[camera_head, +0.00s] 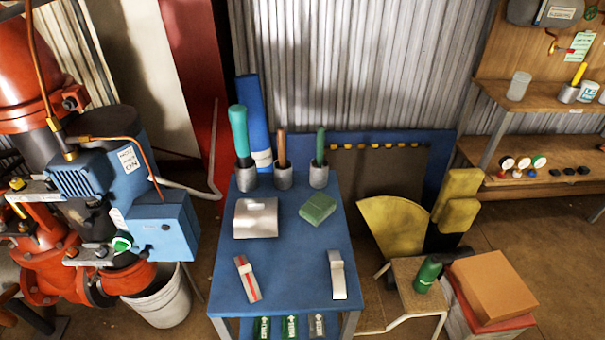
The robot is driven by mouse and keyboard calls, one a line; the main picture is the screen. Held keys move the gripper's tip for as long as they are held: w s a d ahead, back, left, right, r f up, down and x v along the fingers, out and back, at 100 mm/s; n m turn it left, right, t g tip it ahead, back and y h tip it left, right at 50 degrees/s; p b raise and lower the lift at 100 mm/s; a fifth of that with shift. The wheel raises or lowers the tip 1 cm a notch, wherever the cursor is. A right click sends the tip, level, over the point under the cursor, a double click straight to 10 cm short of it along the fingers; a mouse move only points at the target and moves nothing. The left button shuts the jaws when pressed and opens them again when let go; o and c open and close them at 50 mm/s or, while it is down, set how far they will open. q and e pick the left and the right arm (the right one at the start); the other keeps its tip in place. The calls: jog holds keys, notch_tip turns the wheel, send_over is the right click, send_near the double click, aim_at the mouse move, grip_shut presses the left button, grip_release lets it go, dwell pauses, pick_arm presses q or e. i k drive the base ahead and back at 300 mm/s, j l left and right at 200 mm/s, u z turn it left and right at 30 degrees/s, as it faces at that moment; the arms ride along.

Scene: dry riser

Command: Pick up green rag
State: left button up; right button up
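A folded green rag (318,208), blocky like a thick pad, lies on the blue table (290,262), right of the middle and a little behind it. It lies at a slant, with bare tabletop around it. Neither of my grippers shows in the head view, and nothing is seen holding the rag.
A silver box-like piece (256,222) lies left of the rag. Grey cups (283,176) with upright handled tools stand behind. A red-striped strip (247,279) and a silver piece (338,275) lie in front. A stool with a green cylinder (428,273) stands right; blue-red machinery (80,175) stands left.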

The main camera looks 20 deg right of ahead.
aim_at(320, 205)
jog(key=k+l+z, duration=0.1)
jog(key=l+z, duration=0.2)
jog(key=z, duration=0.15)
jog(key=l+z, duration=0.45)
jog(key=j, duration=0.1)
